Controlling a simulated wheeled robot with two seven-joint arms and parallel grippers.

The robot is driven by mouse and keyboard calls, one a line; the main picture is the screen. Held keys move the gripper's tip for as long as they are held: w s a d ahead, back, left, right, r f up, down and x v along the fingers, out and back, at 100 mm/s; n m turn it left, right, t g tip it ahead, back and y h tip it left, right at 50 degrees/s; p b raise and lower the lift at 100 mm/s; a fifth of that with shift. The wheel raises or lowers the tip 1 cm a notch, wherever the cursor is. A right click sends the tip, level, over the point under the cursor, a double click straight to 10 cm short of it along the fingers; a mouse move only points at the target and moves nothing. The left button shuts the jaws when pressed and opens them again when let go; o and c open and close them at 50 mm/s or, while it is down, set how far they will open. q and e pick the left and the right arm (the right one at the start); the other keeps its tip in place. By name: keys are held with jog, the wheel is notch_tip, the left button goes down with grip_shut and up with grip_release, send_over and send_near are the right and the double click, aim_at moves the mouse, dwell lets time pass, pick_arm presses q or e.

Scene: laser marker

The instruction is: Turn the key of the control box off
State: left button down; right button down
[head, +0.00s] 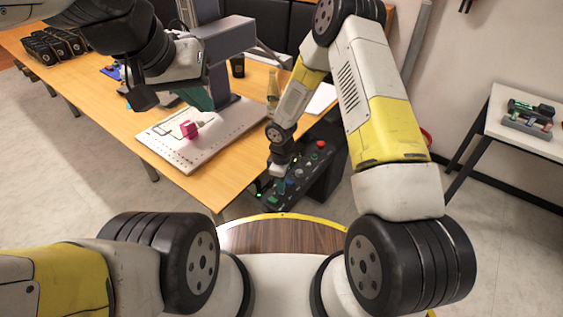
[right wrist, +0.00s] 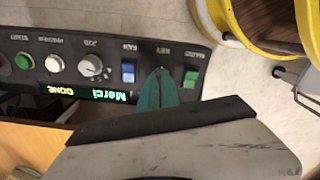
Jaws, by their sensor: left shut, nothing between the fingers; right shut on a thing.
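The black control box (head: 322,178) stands below the desk's right end. In the right wrist view its panel (right wrist: 113,47) shows a green button (right wrist: 24,61), a white button (right wrist: 55,63), a grey knob (right wrist: 90,66), a blue switch (right wrist: 128,72), a green switch (right wrist: 190,79) and a lit display (right wrist: 99,95) reading "Merci DONE". My right gripper (right wrist: 160,77) is shut at the key position, between the blue and green switches. Its teal fingers hide the key they hold. My left gripper (head: 203,105) is shut and empty above the white board (head: 215,137), apart from the box.
A bottle (head: 272,88) and a dark cup (head: 237,66) stand behind. A red button (head: 320,144) is on the box's far end. A side table (head: 505,133) stands at right.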

jog(key=n, duration=0.4)
jog(key=shift+n, duration=0.4)
dwell(0.4)
jog(key=c, duration=1.6)
grip_release()
jog(key=shift+r, duration=3.95)
